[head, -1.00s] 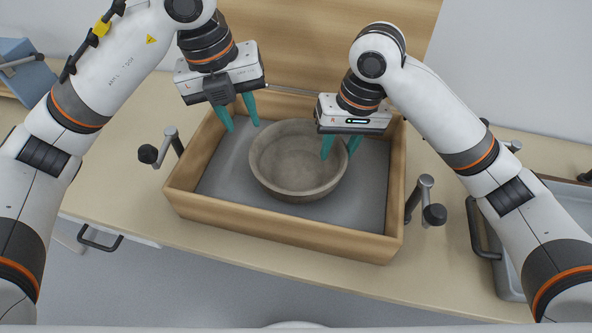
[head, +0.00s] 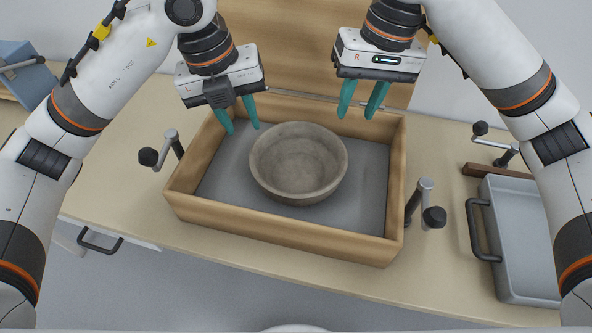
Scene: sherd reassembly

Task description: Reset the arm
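My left gripper (head: 238,116) is open and empty above the back left part of the wooden box, left of the bowl. My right gripper (head: 357,106) is open and empty, raised near the box's back right edge, clear of the bowl. A grey-brown bowl (head: 298,165) sits upright on the grey floor of the box. Any joins in the bowl are too small to make out.
The wooden box (head: 285,234) stands on a pale worktop (head: 130,208). Dark-knobbed clamps (head: 150,157) flank it, another (head: 432,214) on the right. A grey tray (head: 525,238) with a dark handle lies at the right. A wooden board rises behind.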

